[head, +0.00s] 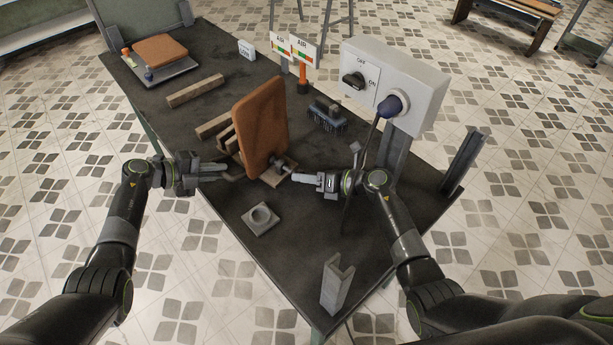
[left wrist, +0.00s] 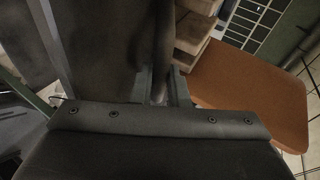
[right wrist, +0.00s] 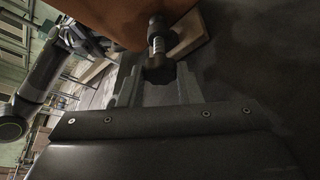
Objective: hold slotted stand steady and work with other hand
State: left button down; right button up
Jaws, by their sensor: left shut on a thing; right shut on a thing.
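An orange-brown curved board (head: 260,125) stands nearly upright, slightly tilted, in a wooden slotted stand (head: 234,174). The board also shows in the left wrist view (left wrist: 255,105). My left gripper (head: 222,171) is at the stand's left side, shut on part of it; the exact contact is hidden. My right gripper (head: 298,177) is at the stand's right side, shut on a dark knob (right wrist: 158,72) on a metal shaft (right wrist: 156,36).
A grey block with a round hole (head: 261,217) and an angled metal piece (head: 336,284) lie in front. A brush (head: 327,115), wooden bars (head: 195,90) and an orange board on a tray (head: 160,50) lie behind. A switch box (head: 396,84) stands close to my right arm.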

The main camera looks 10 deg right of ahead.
jog(key=shift+f, duration=0.1)
jog(key=o, duration=1)
jog(key=shift+c, duration=0.2)
notch_tip(320, 180, up, 10)
